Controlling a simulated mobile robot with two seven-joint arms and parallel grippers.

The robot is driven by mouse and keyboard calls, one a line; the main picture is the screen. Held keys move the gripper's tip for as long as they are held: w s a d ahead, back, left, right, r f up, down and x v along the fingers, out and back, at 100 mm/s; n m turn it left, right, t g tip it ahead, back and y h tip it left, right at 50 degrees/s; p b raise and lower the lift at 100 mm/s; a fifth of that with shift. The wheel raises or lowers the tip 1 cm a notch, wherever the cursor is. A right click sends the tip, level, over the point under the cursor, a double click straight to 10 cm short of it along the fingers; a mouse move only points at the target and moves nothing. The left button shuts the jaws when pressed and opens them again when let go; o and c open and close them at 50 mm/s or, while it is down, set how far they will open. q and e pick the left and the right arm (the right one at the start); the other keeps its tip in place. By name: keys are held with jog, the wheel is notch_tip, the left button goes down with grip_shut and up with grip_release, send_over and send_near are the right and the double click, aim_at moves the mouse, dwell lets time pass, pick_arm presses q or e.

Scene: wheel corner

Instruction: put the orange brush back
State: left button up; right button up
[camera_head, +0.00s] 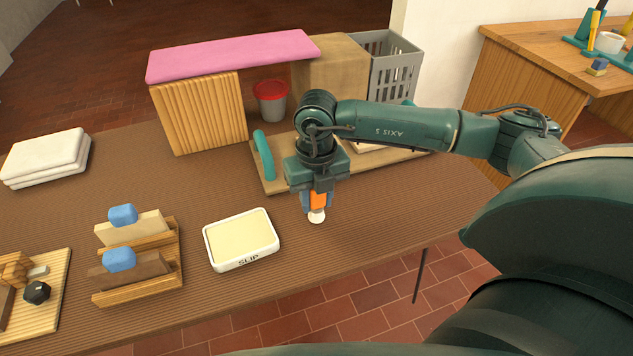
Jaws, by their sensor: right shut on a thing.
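My right gripper (318,203) points down over the brown table, just right of the slip tray, and is shut on the orange brush (318,199). The brush's orange handle shows between the fingers, and its pale round tip (317,216) sticks out below. I cannot tell whether the tip touches the table. The white slip tray (265,260) holds cream slip and is marked "SLIP". My left gripper is not in view.
Two wooden stands (132,291) with blue-topped tools are left of the tray. A board with a teal handle (264,155) lies behind my gripper, near a red-rimmed bucket (271,101). A green rack with brushes (582,43) stands on another table.

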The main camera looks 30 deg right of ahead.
jog(key=shift+f, duration=0.3)
jog(key=shift+f, duration=0.1)
jog(key=shift+f, duration=0.15)
jog(key=o, duration=1)
jog(key=shift+c, duration=0.2)
